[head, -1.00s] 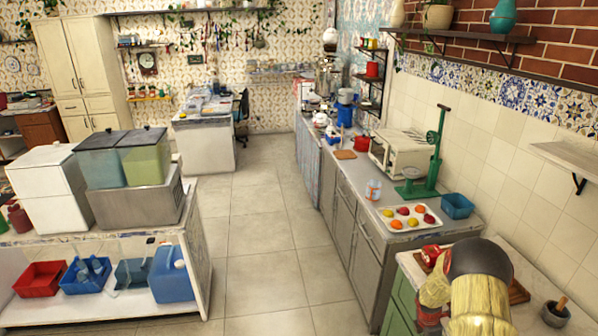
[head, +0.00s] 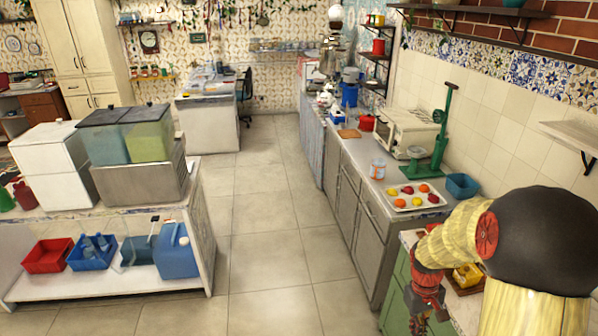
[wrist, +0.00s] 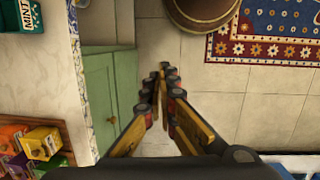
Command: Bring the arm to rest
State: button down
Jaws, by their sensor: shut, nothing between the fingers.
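My arm, with pale yellow sleeves and a large black joint, reaches in from the lower right of the head view, and its end hangs over the floor side of the green cabinet. My gripper (head: 418,322) is red and dark and points down near the bottom edge there. In the wrist view my gripper (wrist: 163,74) has its fingertips together with nothing between them. Bare tiled floor lies below the fingers. Part of the counter behind my arm is hidden in the head view.
The green cabinet (wrist: 112,95) stands close left of my fingers, with a yellow box (wrist: 42,141) on its top. A round brown vessel (wrist: 201,10) and a patterned rug (wrist: 270,38) lie ahead. The tiled aisle (head: 265,235) is clear between the grey counter (head: 371,215) and the left table (head: 203,235).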

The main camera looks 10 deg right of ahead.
jog(key=s+a+r+t+b, duration=0.2)
jog(key=s+a+r, duration=0.2)
jog(key=a+r, duration=0.2)
jog(key=s+a+r+t+b, duration=0.2)
jog(key=s+a+r+t, duration=0.1)
jog(key=a+r, duration=0.4)
jog(key=s+a+r+t+y+b, duration=0.1)
jog(key=s+a+r+t+b, duration=0.1)
jog(key=s+a+r, duration=0.2)
notch_tip(320, 180, up, 3)
jog(key=a, duration=0.2)
jog(key=shift+s+a+m+t, duration=0.3)
jog(key=shift+a+m, duration=0.1)
jog(key=shift+d, duration=0.1)
